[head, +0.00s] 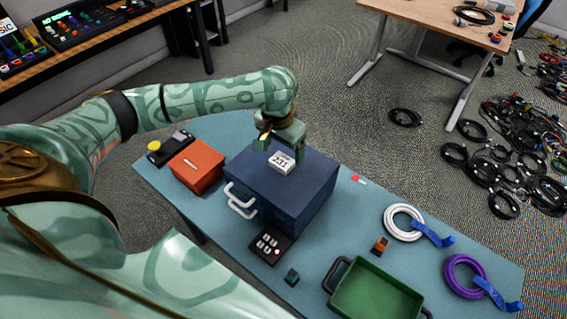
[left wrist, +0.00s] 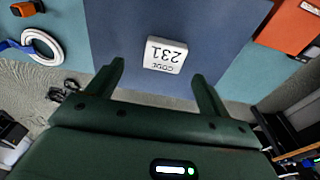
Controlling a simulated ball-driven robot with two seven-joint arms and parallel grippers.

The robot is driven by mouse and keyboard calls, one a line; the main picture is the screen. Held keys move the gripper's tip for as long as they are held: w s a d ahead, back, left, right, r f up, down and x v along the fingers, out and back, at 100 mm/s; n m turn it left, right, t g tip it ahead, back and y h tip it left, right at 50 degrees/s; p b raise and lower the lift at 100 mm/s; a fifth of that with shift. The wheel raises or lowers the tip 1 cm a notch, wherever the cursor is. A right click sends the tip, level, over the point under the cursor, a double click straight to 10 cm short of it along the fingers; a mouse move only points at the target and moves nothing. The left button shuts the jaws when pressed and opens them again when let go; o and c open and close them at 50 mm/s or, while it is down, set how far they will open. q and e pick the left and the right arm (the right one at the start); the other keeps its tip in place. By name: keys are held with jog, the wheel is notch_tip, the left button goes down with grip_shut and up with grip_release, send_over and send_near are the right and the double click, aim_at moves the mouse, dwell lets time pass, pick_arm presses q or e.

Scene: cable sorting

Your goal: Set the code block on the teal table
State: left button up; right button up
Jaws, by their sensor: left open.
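The white code block (head: 281,162), marked 231, lies flat on top of the dark blue box (head: 300,195), which stands on the teal table (head: 345,225). In the left wrist view the block (left wrist: 165,55) lies just beyond the fingertips, in line with the space between them. My left gripper (head: 279,143) is open and empty, above the box top at the block's far side. Its two spread fingers also show in the left wrist view (left wrist: 161,78). My right gripper is not in view.
An orange box (head: 197,166) stands left of the blue box. A keypad (head: 270,246) lies in front of it. A green tray (head: 375,290), a white cable coil (head: 403,222) and a purple one (head: 464,276) are to the right. Bare table lies between the box and the coils.

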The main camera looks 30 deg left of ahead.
aim_at(282, 160)
pick_arm(q)
jog(key=f+b, duration=0.1)
jog(key=f, duration=0.1)
jog(key=f+b, duration=0.2)
jog(key=f, duration=0.1)
jog(key=shift+w+a+f, duration=0.25)
jog(key=shift+a+f, duration=0.05)
jog(key=shift+s+r, duration=0.1)
jog(key=shift+r, duration=0.1)
jog(key=shift+c, duration=0.7)
jog(key=c, duration=1)
